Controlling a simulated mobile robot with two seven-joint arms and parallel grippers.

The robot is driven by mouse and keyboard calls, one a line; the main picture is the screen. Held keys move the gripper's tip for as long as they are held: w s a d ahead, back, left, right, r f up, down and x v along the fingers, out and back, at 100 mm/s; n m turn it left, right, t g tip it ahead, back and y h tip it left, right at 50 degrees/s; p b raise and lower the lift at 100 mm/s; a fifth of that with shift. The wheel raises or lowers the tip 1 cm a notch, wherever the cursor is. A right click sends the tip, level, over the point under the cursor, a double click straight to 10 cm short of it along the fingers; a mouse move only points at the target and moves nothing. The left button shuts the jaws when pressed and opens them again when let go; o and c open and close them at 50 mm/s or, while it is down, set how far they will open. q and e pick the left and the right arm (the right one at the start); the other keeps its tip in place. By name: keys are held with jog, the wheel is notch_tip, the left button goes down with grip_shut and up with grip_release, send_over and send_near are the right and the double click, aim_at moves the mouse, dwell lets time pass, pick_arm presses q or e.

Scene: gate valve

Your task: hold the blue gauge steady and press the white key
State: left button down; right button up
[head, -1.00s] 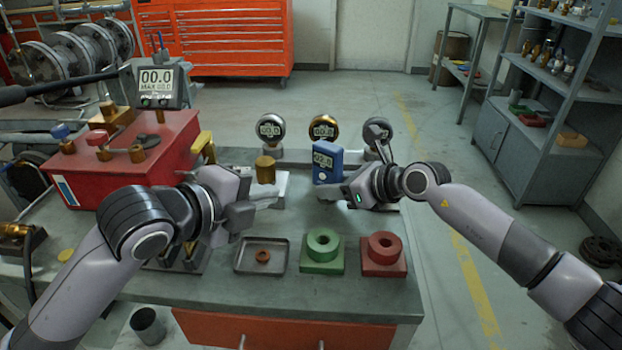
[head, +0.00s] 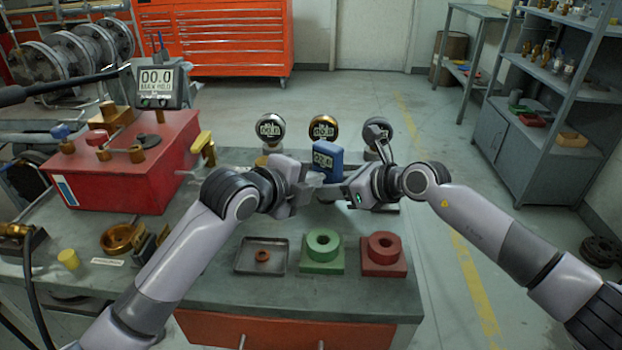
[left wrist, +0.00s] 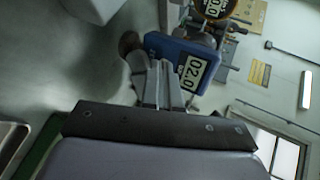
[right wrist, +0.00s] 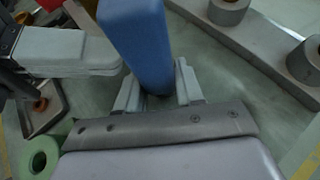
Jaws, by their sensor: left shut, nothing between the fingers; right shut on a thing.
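The blue gauge (head: 328,156) stands upright on the bench, its display facing me; it reads 02.0 in the left wrist view (left wrist: 190,64). My right gripper (head: 326,191) is shut on the gauge's lower part, one finger on each side, as the right wrist view (right wrist: 158,95) shows. My left gripper (head: 318,181) is shut and empty, its fingertips right at the gauge's lower front; I cannot tell whether they touch it. The white key cannot be made out; the left fingers cover the face below the display.
Three round gauges (head: 323,128) stand behind. A metal tray (head: 262,255), a green block (head: 322,253) and a red block (head: 383,254) are at the bench front. A red box (head: 125,165) stands at left, with a display unit (head: 158,85) above it.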

pick_arm(q)
jog(key=shift+w+d, duration=0.1)
jog(key=shift+w, duration=0.1)
dwell(0.3)
jog(key=shift+w+d, duration=0.35)
jog(key=shift+w, duration=0.3)
pick_arm(e)
jog(key=shift+o, duration=0.2)
jog(key=shift+a, duration=0.1)
pick_arm(q)
jog(key=shift+f, duration=0.15)
pick_arm(e)
jog(key=shift+s+a, duration=0.25)
pick_arm(q)
jog(key=shift+d, duration=0.1)
jog(key=shift+f, duration=0.1)
jog(key=shift+s+a, duration=0.25)
jog(key=shift+s, duration=0.2)
pick_arm(e)
jog(key=shift+f, duration=0.1)
pick_arm(q)
jog(key=v, duration=1.3)
jog(key=shift+a, duration=0.2)
pick_arm(e)
jog(key=shift+w+d, duration=0.25)
jog(key=shift+d, duration=0.15)
jog(key=shift+c, duration=0.2)
